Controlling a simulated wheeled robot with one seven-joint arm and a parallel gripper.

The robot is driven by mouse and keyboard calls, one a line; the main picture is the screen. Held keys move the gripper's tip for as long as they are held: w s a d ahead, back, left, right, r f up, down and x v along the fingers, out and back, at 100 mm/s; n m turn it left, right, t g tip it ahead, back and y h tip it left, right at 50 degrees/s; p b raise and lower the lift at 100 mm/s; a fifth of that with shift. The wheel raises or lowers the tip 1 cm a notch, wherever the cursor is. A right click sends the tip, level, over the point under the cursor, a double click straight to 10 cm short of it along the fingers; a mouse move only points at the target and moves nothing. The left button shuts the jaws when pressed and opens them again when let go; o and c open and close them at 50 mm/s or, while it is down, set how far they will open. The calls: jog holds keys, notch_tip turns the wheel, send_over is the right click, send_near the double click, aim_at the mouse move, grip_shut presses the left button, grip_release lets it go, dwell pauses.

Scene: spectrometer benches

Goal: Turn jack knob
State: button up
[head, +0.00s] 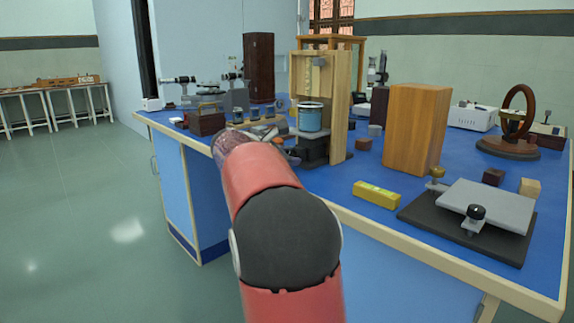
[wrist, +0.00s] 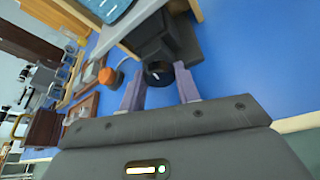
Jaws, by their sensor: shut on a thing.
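The jack (head: 318,151) is a dark stand inside a tall wooden frame (head: 335,110), with a blue vessel (head: 310,117) on top. In the wrist view the dark jack body (wrist: 168,38) lies just ahead of my gripper. The round black jack knob (wrist: 158,76) sits between the two pale purple fingertips of my gripper (wrist: 160,70). The fingers are shut on the knob, one on each side. In the head view my red arm hides most of the gripper and the knob.
An orange-topped knob (wrist: 110,77) is close to the left finger. A tall wooden block (head: 417,130), a yellow spirit level (head: 376,194) and a grey plate stand (head: 487,206) stand to the right on the blue bench. Optical instruments (head: 207,87) crowd the left end.

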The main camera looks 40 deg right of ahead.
jog(key=shift+m+b, duration=0.3)
jog(key=shift+b, duration=0.1)
jog(key=o, duration=1)
jog(key=shift+v, duration=3.9)
jog(key=shift+s+f, duration=0.15)
